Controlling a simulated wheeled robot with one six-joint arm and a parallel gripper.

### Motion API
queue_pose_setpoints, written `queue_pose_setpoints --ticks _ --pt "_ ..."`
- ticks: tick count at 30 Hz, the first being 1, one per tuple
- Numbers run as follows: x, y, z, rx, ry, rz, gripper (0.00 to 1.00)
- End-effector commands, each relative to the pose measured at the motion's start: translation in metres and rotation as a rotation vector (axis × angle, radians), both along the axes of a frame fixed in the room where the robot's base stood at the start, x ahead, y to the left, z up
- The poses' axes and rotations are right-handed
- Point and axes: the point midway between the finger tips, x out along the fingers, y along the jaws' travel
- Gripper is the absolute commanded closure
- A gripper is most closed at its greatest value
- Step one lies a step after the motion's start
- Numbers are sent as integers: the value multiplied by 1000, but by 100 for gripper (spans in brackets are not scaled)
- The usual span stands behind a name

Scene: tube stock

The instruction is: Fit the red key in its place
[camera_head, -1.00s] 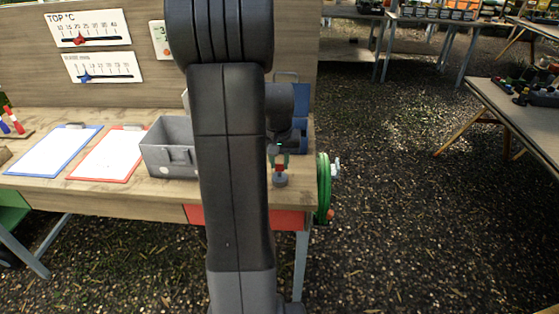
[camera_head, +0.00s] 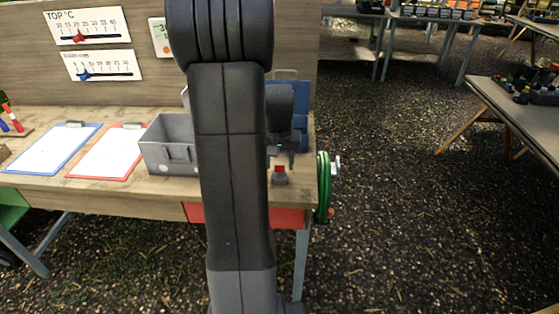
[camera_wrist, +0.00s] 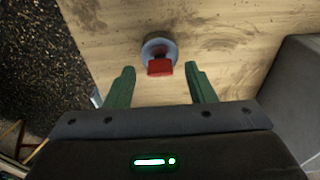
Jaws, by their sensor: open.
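The red key (camera_wrist: 160,67) sits at a round grey base (camera_wrist: 158,48) on the wooden table; in the head view the key (camera_head: 280,169) shows against the small grey base (camera_head: 280,181) near the table's right end. How deeply the key sits in the base cannot be told. My gripper (camera_wrist: 162,72) is open, with one green finger on each side. The key shows in line with the gap, around the fingertips, and neither finger visibly touches it. In the head view my gripper (camera_head: 281,158) is just above the key, partly hidden by my arm.
A grey bin (camera_head: 168,146) stands left of my arm; its wall also shows at the right of the wrist view (camera_wrist: 285,85). Red (camera_head: 106,154) and blue (camera_head: 53,150) clipboards lie further left. A green hose coil (camera_head: 323,188) hangs at the table's right edge.

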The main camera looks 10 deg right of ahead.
Motion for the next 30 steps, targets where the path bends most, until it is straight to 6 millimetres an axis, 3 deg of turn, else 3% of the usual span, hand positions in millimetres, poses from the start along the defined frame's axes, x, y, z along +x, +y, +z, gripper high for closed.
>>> queue_pose_setpoints --ticks 7,21,30 --pt "-2 1 21 -1 -4 0 50" --pt "-13 4 119 -1 -3 0 50" --pt "-16 5 137 0 1 0 50"
